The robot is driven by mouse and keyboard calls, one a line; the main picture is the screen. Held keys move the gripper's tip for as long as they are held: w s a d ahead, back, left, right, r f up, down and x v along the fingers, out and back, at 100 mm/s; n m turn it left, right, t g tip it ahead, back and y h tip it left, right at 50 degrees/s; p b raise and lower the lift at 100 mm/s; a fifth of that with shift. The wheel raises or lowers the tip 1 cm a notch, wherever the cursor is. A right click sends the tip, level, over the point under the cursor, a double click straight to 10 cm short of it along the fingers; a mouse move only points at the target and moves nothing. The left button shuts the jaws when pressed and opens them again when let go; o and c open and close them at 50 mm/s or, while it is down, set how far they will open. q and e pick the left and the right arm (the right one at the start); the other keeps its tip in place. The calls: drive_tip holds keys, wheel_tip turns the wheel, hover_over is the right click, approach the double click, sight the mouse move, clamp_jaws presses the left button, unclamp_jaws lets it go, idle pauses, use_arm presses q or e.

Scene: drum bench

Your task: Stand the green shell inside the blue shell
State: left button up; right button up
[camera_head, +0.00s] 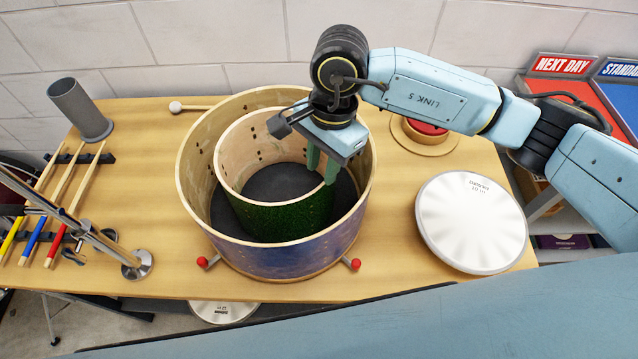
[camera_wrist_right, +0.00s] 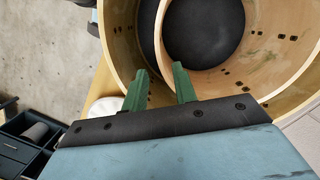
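The blue shell (camera_head: 285,262) stands upright on the wooden bench, a wide drum shell with bare wood inside. The green shell (camera_head: 280,220), smaller and glittery outside, is inside it, upright or nearly so, with its rim close to the blue shell's rim height. Whether its bottom edge touches the floor inside is hidden. My right gripper (camera_head: 322,166) points down at the green shell's right wall. In the right wrist view, its two green fingers (camera_wrist_right: 160,87) are apart, with the green shell's rim near the gap. My left gripper does not show.
Two red-tipped pegs (camera_head: 202,262) (camera_head: 355,263) sit in front of the blue shell. A grey cup (camera_head: 80,108), a mallet (camera_head: 190,107) and a metal stand (camera_head: 137,264) are left. A red-topped round piece (camera_head: 425,130) is back right.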

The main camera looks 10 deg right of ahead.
drive_tip(key=shift+w+d+r, duration=0.1)
drive_tip(key=shift+d+r, duration=0.05)
drive_tip(key=shift+r, duration=1.05)
drive_tip(key=shift+f, duration=0.1)
